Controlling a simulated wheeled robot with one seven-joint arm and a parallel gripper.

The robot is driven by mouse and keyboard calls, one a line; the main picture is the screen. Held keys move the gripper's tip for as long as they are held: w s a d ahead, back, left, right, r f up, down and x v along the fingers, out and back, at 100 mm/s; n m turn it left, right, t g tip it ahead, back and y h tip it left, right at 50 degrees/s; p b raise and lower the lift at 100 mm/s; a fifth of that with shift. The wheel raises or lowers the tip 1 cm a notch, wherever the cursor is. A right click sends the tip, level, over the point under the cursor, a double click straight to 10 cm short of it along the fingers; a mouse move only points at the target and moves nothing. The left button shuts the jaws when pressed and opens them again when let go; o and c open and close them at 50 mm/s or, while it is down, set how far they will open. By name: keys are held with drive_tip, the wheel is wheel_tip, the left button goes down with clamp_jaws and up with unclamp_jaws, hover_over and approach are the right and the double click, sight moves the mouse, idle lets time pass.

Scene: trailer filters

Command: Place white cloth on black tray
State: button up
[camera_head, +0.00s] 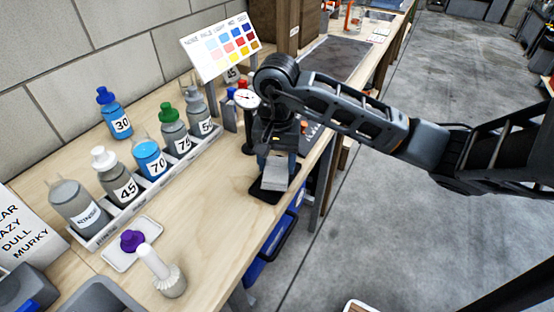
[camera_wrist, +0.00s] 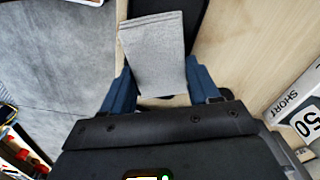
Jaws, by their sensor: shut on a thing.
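The white cloth (camera_head: 274,174), pale grey and folded into a flat rectangle, is held between the blue fingers of my gripper (camera_head: 278,158). In the wrist view the cloth (camera_wrist: 157,50) extends forward from between the two fingers of my gripper (camera_wrist: 160,85). The black tray (camera_head: 262,194) lies near the bench's front edge, directly under the cloth in the head view. Its dark surface (camera_wrist: 197,22) also shows beside the cloth in the wrist view. The cloth covers part of the tray; I cannot tell whether they touch.
A rack (camera_head: 108,226) of several numbered bottles stands along the bench to the left. A gauge (camera_head: 246,98) and a colour chart (camera_head: 221,46) are behind my gripper. A white tray (camera_head: 118,260) with a purple-topped item is at the front left. Bare bench lies between.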

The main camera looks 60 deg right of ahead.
drive_tip(key=shift+f, duration=0.25)
drive_tip(key=o, duration=1)
drive_tip(key=shift+r, duration=0.1)
